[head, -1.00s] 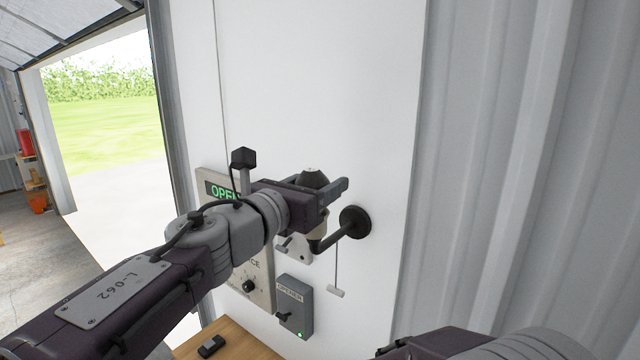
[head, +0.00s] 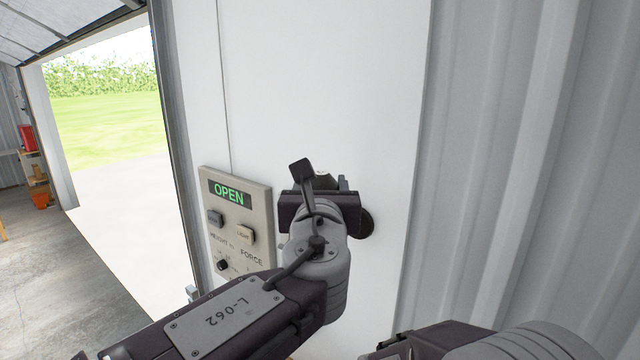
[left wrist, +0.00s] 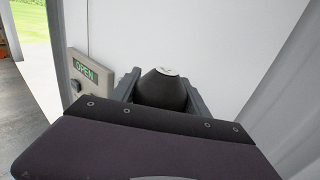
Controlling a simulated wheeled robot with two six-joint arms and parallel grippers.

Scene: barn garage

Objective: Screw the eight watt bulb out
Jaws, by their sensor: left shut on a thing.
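The bulb (left wrist: 162,92), dark and rounded with a pale flat top, stands between the two fingers of my left gripper (left wrist: 160,82) in the left wrist view. The fingers are shut on its sides. In the head view my left gripper (head: 325,184) is at the wall lamp and hides nearly all of the bulb. The lamp's round black wall mount (head: 367,222) shows just right of the gripper. Its socket and arm are hidden, so I cannot tell how far the bulb sits in the socket. My right gripper is out of view.
A control panel (head: 262,205) with a green OPEN display, buttons and a knob is on the wall, left of my left gripper. The white wall (head: 320,80) above is clear. Corrugated metal (head: 510,180) runs along the right. The garage doorway is open at the left.

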